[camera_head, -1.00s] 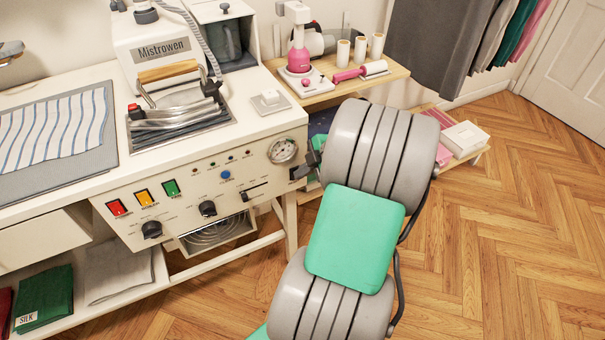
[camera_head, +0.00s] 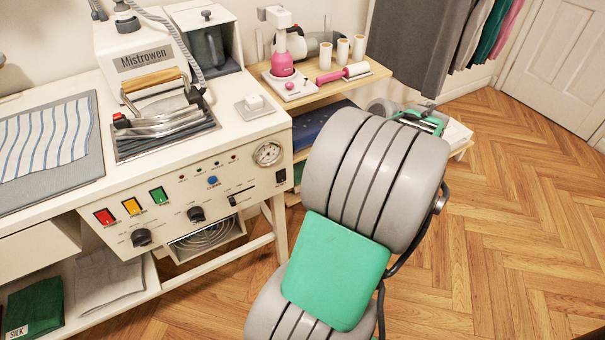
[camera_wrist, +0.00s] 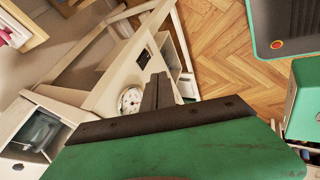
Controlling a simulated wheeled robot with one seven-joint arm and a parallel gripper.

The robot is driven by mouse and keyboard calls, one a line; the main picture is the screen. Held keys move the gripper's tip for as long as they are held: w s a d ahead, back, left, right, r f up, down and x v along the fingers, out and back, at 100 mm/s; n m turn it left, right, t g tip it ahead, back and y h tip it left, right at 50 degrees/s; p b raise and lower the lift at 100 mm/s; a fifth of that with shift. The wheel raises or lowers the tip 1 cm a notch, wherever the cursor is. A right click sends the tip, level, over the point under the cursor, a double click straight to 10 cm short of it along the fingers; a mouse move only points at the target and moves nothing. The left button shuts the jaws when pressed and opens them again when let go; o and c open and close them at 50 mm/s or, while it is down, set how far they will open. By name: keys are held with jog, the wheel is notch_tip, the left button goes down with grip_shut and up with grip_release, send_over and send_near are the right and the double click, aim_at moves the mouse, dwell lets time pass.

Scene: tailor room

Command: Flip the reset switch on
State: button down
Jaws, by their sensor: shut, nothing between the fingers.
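The white ironing machine's front panel (camera_head: 165,228) faces the room. A small black switch (camera_head: 281,176) sits at its right end, below the round gauge (camera_head: 268,154). It also shows in the wrist view (camera_wrist: 143,59), beyond my fingers. It may be the reset switch; no label is readable and I cannot tell its position. My gripper (camera_wrist: 157,90) is shut and empty, its dark fingers pointing toward the panel, apart from the switch. In the head view, my gripper (camera_head: 422,119) is partly hidden behind my arm, well right of the panel.
The panel also carries red (camera_head: 104,216), amber (camera_head: 132,206) and green (camera_head: 159,195) buttons, and black knobs. A wooden shelf (camera_head: 372,73) with thread spools stands right of the machine. Open parquet floor (camera_head: 500,220) lies to the right.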

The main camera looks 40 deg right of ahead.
jog(key=shift+s+d+r, duration=0.2)
jog(key=shift+s+r, duration=0.2)
jog(key=shift+r, duration=0.1)
